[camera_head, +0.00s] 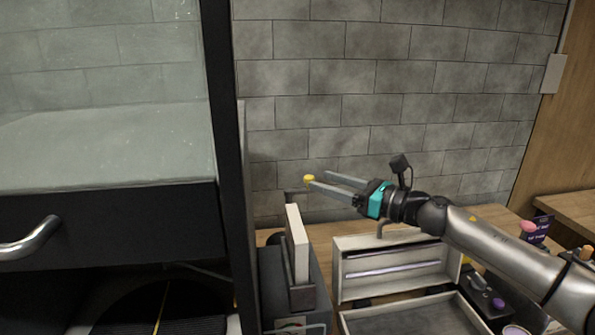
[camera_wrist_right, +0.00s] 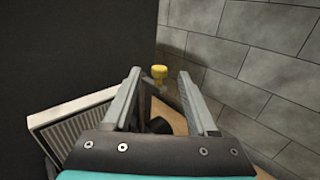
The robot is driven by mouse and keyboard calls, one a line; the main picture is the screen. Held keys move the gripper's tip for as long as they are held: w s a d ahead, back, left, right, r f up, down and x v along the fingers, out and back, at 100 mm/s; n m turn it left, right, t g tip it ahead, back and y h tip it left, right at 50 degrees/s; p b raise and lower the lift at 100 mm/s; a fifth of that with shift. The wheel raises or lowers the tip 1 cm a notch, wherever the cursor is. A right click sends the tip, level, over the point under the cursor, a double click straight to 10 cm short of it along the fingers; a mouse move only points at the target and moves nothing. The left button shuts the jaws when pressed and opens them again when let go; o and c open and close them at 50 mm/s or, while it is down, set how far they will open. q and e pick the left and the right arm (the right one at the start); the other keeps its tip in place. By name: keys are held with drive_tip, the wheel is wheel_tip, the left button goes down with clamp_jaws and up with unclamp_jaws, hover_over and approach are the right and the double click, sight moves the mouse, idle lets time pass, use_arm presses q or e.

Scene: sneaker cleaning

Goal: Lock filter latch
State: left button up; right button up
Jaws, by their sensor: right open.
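My right gripper (camera_head: 318,178) is open, its two fingers pointing left above the filter; its fingers also show in the right wrist view (camera_wrist_right: 160,82). A small yellow knob (camera_wrist_right: 158,71), apparently the filter latch, appears between and just beyond the fingertips. The pale filter panel (camera_head: 298,243) stands upright in a dark holder (camera_head: 302,297) below the gripper. Its pleated face (camera_wrist_right: 72,122) shows at the left of the wrist view. My left gripper is not in view.
A dark-framed glass cabinet (camera_head: 228,130) rises close on the left. A grey brick wall (camera_head: 400,75) is behind. An open case (camera_head: 385,262) lies on the wooden table below my right arm.

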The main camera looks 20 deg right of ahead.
drive_tip(key=p+x, duration=0.1)
drive_tip(key=x, duration=0.7)
drive_tip(key=shift+p, duration=0.3)
drive_tip(key=shift+c, duration=0.2)
clamp_jaws()
